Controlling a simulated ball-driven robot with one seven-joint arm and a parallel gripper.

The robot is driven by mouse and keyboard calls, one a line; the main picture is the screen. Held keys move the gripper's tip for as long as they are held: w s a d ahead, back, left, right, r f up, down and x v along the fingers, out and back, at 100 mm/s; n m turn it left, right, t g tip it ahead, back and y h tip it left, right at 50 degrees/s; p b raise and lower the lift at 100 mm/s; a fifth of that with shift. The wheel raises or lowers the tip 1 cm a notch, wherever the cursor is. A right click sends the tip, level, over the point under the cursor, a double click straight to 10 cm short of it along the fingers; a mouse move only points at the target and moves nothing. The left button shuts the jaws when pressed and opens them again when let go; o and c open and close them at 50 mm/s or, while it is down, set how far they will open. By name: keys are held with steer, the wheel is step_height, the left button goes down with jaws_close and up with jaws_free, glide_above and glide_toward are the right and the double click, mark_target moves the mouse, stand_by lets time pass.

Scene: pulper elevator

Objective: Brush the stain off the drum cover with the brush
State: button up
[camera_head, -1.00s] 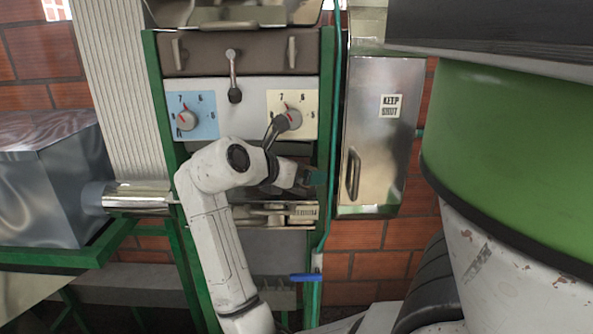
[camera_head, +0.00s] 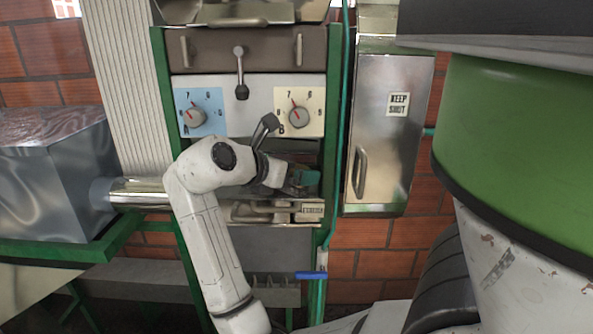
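My gripper (camera_head: 285,184) is at the end of my white arm, in front of the recess below the two dials. Its fingers are small and partly hidden by the wrist. A small teal-green piece (camera_head: 304,178) shows at the gripper's end; I cannot tell whether it is the brush, part of the gripper or something behind. A dark, angled handle-like piece (camera_head: 266,130) rises beside the wrist, below and left of the right dial; I cannot tell what it belongs to. I cannot make out the stain or clearly identify the drum cover.
A blue-plated dial (camera_head: 195,117) and a cream-plated dial (camera_head: 298,114) sit on the panel, with a lever (camera_head: 240,75) above. A steel box marked KEEP SHUT (camera_head: 385,135) stands right. A large green-and-white body (camera_head: 515,160) fills the right foreground. A blue-handled valve (camera_head: 311,275) is below.

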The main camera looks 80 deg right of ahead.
steer(key=shift+w+a+f, duration=0.1)
steer(key=shift+w+a, duration=0.1)
steer(key=shift+w, duration=1.9)
steer(key=shift+w+a, duration=0.15)
steer(key=shift+w, duration=1.95)
steer(key=shift+d, duration=1.25)
steer(key=shift+s+d, duration=0.15)
steer(key=shift+s, duration=1.25)
steer(key=shift+s+d+f, duration=0.15)
steer(key=shift+s, duration=1.9)
steer(key=shift+s+d+r, duration=0.1)
steer(key=shift+s, duration=0.95)
steer(key=shift+s+d+r, duration=0.1)
steer(key=shift+s, duration=0.95)
steer(key=shift+a+f, duration=0.1)
steer(key=shift+a, duration=0.1)
steer(key=shift+a, duration=0.4)
steer(key=shift+w, duration=0.1)
